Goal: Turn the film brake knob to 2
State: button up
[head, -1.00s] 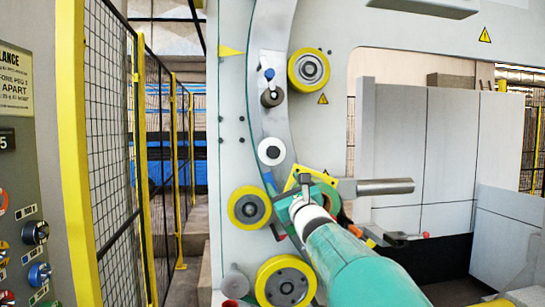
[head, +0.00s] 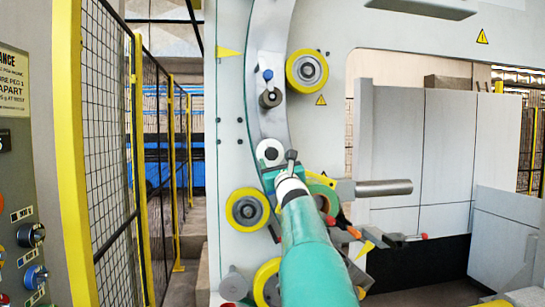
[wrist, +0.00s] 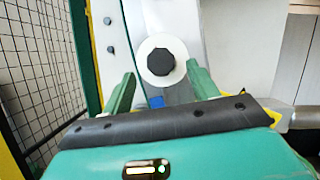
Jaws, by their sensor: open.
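A white disc (head: 270,152) sits on the curved metal strip of the machine and is partly covered by my gripper in the head view. In the wrist view it is a white dial (wrist: 145,38) with a dark faceted knob (wrist: 161,62) at its centre, likely the film brake knob. No numbers are readable on it. My gripper (wrist: 161,80) is open and empty, one green finger on each side of the dial's lower part. I cannot tell whether the fingers touch it. In the head view my gripper (head: 272,172) is just below the disc.
Yellow-rimmed rollers (head: 307,71) (head: 247,208) flank the strip. A metal bar (head: 384,187) sticks out at the right. A mesh fence (head: 110,130) and a control panel (head: 20,200) are at the left.

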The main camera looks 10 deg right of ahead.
aim_at(272, 154)
jog(key=shift+x, duration=2.35)
jog(key=shift+w+d+f, duration=0.1)
jog(key=c, duration=1)
